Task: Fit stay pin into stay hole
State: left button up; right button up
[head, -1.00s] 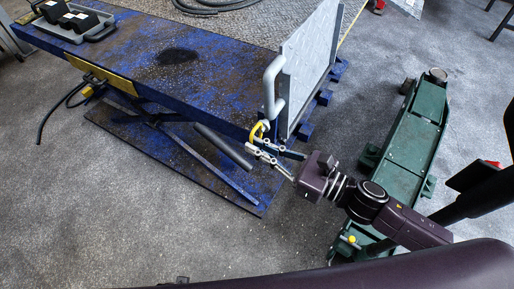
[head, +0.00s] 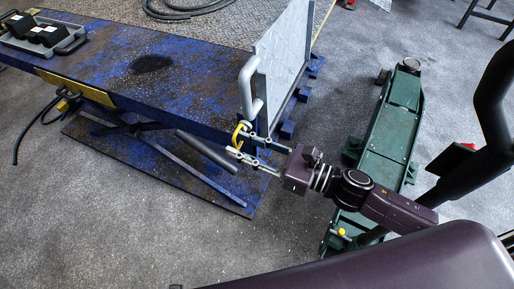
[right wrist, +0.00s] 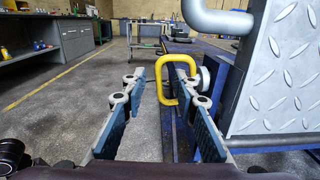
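A yellow loop handle, which I take to be the stay pin's (head: 239,133), is at the near right corner of the blue lift table (head: 150,75). In the right wrist view the yellow loop (right wrist: 164,90) stands upright, with a round grey end beside it. My right gripper (head: 242,144) is at the loop, its two fingers apart. In the wrist view the gripper (right wrist: 161,78) has its right finger overlapping the loop; I cannot tell whether it passes through it or touches it. I cannot make out the stay hole. My left gripper is not in view.
A grey tread-plate panel (head: 285,60) with a bent grey handle (head: 250,88) rises right beside the gripper. A green trolley jack (head: 390,135) stands on the floor to the right. Floor in front is clear.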

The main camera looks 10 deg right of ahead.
jog(key=v, duration=1.1)
jog(key=shift+s+d, duration=0.3)
